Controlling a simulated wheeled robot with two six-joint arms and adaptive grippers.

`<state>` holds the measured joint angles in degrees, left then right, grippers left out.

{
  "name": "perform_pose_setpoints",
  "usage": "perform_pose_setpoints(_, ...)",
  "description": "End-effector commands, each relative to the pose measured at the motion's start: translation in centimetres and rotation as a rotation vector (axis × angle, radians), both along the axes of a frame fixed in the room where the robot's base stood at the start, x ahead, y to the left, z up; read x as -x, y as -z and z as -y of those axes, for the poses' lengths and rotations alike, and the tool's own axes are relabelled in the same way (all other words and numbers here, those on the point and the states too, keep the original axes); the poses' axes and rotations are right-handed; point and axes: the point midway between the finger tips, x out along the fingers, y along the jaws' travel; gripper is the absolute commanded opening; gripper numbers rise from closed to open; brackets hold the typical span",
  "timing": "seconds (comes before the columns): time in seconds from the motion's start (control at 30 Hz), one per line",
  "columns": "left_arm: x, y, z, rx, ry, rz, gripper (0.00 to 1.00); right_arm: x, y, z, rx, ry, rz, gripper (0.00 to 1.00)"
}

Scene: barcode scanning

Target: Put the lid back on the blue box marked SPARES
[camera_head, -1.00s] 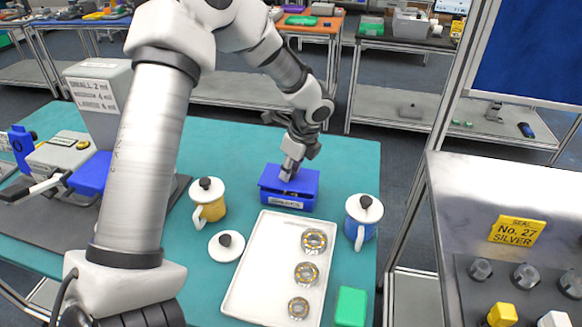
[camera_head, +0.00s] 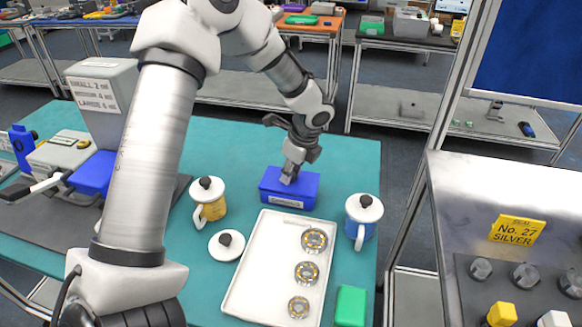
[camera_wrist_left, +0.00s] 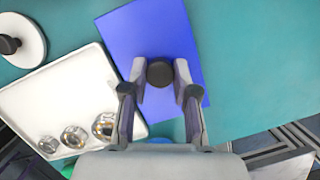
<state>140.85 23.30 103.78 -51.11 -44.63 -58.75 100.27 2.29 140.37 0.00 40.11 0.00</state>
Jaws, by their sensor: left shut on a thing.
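The blue box (camera_head: 275,200) with a white label on its front stands on the teal table behind the white tray. The label is too small to read. Its flat blue lid (camera_head: 306,180) lies over the box top, looking level, with no clear gap; it fills the middle of the left wrist view (camera_wrist_left: 150,35). My left gripper (camera_head: 289,179) points down at the lid's middle. In the left wrist view its fingers are shut on the lid's round black knob (camera_wrist_left: 160,74). My right gripper is not in view.
A white tray (camera_head: 262,280) with several metal rings lies in front of the box. A yellow mug (camera_head: 207,210) and a loose white lid (camera_head: 226,245) are left of it. A blue mug (camera_head: 361,230) and green block (camera_head: 350,305) are right. The table behind the box is clear.

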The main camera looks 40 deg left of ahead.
Motion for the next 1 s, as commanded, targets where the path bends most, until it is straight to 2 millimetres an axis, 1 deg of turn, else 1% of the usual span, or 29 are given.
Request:
perform_pose_setpoints(0.07,0.01,-0.1,0.02,0.0,0.001,0.0,0.0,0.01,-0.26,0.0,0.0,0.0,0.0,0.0)
perform_pose_setpoints(0.53,0.01,-0.02,0.02,0.0,0.001,0.0,0.0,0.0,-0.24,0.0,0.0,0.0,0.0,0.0)
perform_pose_setpoints(0.83,0.06,-0.1,-0.02,-0.001,0.002,-0.002,0.0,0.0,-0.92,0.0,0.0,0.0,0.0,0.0)
perform_pose_setpoints(1.0,0.06,0.01,-0.03,-0.001,0.001,-0.001,0.0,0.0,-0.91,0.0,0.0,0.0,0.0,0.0)
